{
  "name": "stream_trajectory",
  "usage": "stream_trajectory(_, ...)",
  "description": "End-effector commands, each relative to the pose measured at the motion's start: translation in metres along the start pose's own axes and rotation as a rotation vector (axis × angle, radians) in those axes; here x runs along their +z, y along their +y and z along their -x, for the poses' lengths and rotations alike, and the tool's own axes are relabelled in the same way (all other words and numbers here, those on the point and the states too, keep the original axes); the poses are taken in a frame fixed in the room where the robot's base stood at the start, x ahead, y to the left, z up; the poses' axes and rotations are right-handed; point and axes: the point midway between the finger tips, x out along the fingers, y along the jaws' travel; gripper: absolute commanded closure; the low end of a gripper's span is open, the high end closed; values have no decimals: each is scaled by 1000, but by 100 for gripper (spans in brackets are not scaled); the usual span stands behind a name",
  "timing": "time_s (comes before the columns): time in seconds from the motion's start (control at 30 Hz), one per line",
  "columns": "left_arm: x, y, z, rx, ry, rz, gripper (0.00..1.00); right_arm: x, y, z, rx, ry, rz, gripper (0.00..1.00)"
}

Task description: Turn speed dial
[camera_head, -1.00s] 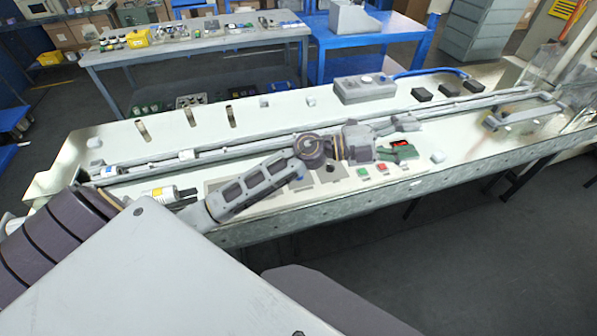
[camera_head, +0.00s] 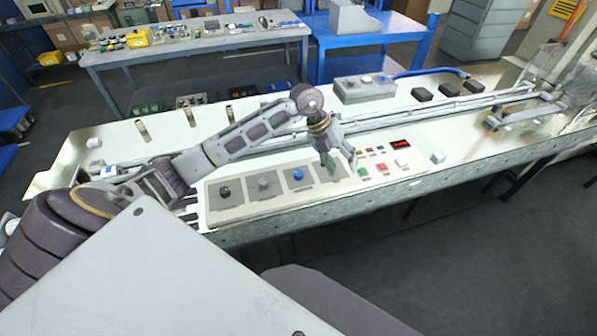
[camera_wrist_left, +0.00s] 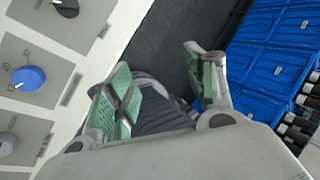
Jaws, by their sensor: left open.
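A grey panel (camera_head: 240,207) on the front of the bench holds a row of dials. A black dial (camera_head: 225,192), a grey dial (camera_head: 263,184) and a blue dial (camera_head: 297,174) show. I cannot read which is the speed dial. My left gripper (camera_head: 342,163) is open above the panel's right end, hiding part of it. In the left wrist view the open fingers (camera_wrist_left: 165,70) have nothing between them. The blue dial (camera_wrist_left: 28,78), another black dial (camera_wrist_left: 66,7) and the grey dial (camera_wrist_left: 7,143) lie to their left, apart from them. My right gripper is not in view.
Small coloured buttons (camera_head: 381,167) and a red display (camera_head: 400,143) sit right of the dials. A grey box (camera_head: 364,89) and the long rails (camera_head: 420,110) lie behind. Blue crates (camera_wrist_left: 270,65) show in the wrist view.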

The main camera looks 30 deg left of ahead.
Motion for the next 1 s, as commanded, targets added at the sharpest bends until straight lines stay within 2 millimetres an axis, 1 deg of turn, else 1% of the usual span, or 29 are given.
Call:
stream_trajectory(0.03,7,15,8,69,-9,16,45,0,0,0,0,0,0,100)
stream_trajectory(0.1,15,38,20,166,-19,43,45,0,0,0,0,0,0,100)
stream_trajectory(0.2,24,66,38,294,-34,87,45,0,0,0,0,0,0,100)
stream_trajectory(0.3,31,89,56,399,-48,132,45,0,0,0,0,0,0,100)
stream_trajectory(0.4,34,105,71,473,-59,168,45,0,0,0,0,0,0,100)
stream_trajectory(0.5,36,114,80,516,-66,190,45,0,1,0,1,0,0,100)
stream_trajectory(0.6,37,118,84,534,-69,199,45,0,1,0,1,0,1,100)
stream_trajectory(1.0,37,119,82,533,-68,199,45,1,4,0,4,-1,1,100)
